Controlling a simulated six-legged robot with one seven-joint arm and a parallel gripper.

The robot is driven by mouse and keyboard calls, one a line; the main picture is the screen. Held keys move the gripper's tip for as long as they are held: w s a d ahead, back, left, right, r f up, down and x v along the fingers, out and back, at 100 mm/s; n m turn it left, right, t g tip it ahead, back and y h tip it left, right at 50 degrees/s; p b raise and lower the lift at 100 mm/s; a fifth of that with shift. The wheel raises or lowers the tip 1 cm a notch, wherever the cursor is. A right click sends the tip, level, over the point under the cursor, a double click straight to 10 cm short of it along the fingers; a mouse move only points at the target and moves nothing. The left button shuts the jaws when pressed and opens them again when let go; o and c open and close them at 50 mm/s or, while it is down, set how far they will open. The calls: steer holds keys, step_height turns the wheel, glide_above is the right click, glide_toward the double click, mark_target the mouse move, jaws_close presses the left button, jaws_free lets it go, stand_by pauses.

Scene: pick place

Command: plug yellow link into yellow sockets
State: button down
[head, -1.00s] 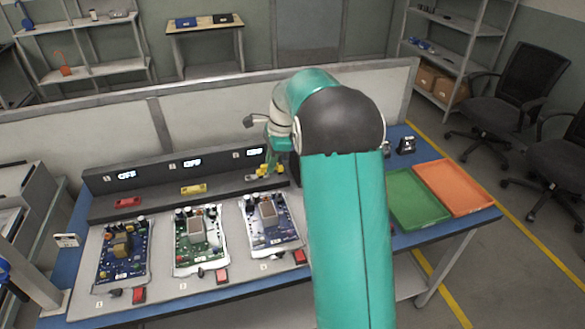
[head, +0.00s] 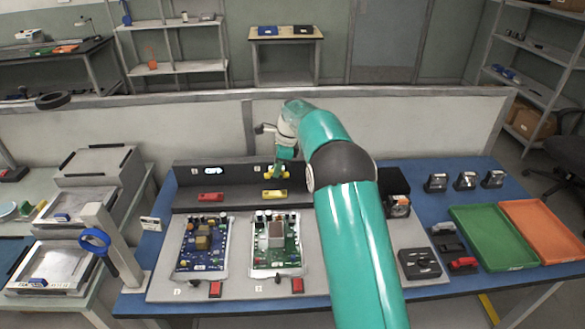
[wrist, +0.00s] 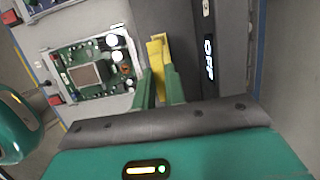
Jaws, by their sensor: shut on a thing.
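My gripper (head: 283,168) is shut on the yellow link (head: 271,174), above the dark ledge at the middle station. The yellow sockets (head: 274,194) are a yellow block on that ledge, just below the link in the head view. In the wrist view, my green fingers (wrist: 160,88) close around a yellow piece (wrist: 157,50) next to the green circuit board (wrist: 95,68). I cannot tell there how much of the yellow is link and how much is socket, or whether they touch.
A red block (head: 210,197) sits left on the same ledge. A blue board (head: 203,245) and red switches (head: 215,289) lie in front. My arm hides the third station. Green (head: 492,236) and orange (head: 541,230) trays stand at right. An OFF display (wrist: 209,47) is beside my fingers.

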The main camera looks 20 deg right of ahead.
steer(key=shift+w+a+f, duration=0.4)
steer(key=shift+a, duration=0.15)
steer(key=shift+s+d, duration=0.1)
steer(key=shift+s, duration=0.15)
steer(key=shift+f, duration=0.15)
steer(key=shift+w+f, duration=0.1)
steer(key=shift+f, duration=0.35)
steer(key=shift+d+f, duration=0.1)
steer(key=shift+f, duration=1.7)
steer(key=shift+f, duration=0.9)
